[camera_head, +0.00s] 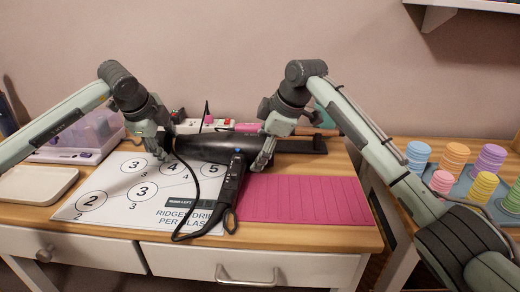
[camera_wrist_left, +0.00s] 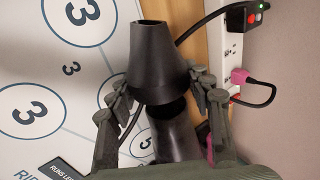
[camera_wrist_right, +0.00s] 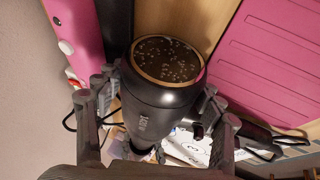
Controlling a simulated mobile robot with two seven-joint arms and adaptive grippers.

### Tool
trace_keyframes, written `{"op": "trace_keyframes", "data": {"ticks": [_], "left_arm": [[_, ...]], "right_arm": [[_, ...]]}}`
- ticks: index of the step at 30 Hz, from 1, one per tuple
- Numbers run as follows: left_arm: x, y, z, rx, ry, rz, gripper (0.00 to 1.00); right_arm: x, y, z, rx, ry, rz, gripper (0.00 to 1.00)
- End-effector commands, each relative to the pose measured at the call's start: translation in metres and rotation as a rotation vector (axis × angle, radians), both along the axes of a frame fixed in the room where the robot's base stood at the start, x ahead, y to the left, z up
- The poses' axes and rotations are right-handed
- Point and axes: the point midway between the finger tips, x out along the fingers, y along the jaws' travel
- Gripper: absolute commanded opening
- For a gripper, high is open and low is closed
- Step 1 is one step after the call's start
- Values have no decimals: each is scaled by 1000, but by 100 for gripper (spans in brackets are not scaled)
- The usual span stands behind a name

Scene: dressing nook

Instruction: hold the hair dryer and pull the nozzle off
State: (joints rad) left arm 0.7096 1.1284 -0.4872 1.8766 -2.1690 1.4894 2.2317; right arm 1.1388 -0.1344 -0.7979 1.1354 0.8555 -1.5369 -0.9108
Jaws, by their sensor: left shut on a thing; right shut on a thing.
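The black hair dryer (camera_head: 210,147) lies on its side across the back of the table, its handle (camera_head: 233,182) pointing to the front. My right gripper (camera_head: 263,158) is shut on the rear of its barrel; the right wrist view shows the copper-rimmed rear grille (camera_wrist_right: 168,60) between the fingers. My left gripper (camera_head: 163,150) is shut on the tapered black nozzle (camera_wrist_left: 160,55). In the left wrist view the barrel's dark round mouth (camera_wrist_left: 170,107) shows just beyond the nozzle's wide end, and the two look slightly apart. The nozzle is mostly hidden in the head view.
A printed numbered sheet (camera_head: 115,195) and a pink ridged mat (camera_head: 300,200) lie in front. A white tray (camera_head: 35,186) and a clear box (camera_head: 85,135) stand at left. A power strip (camera_head: 205,125) is behind the dryer. A black cord loops over the sheet. Coloured stacks (camera_head: 455,155) are at right.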

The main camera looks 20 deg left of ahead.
Motion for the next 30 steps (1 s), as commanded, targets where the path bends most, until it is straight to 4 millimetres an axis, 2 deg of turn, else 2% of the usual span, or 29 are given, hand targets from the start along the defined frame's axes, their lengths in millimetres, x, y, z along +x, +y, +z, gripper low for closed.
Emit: {"op": "trace_keyframes", "data": {"ticks": [1, 2, 7, 16, 20, 23, 30], "left_arm": [[0, 0, 0, 0, 0, 0, 11], [0, 0, 0, 0, 0, 0, 52], [0, 0, 0, 0, 0, 0, 73], [0, 0, 0, -1, 0, -1, 75], [-3, -1, 8, 0, -3, 1, 75], [-11, -3, 21, 0, -4, -1, 75], [-38, -7, 65, 1, -6, 0, 75]], "right_arm": [[-1, 1, 0, 0, 2, 2, 17], [-1, 1, 0, 0, 2, 2, 17], [-1, 1, 0, 0, 2, 2, 17], [-1, 1, 0, 1, 2, 1, 17], [-1, 1, 0, 0, 2, 1, 17], [-1, 1, 0, 0, 2, 1, 17], [-1, 1, -1, 0, 2, 1, 17]]}}
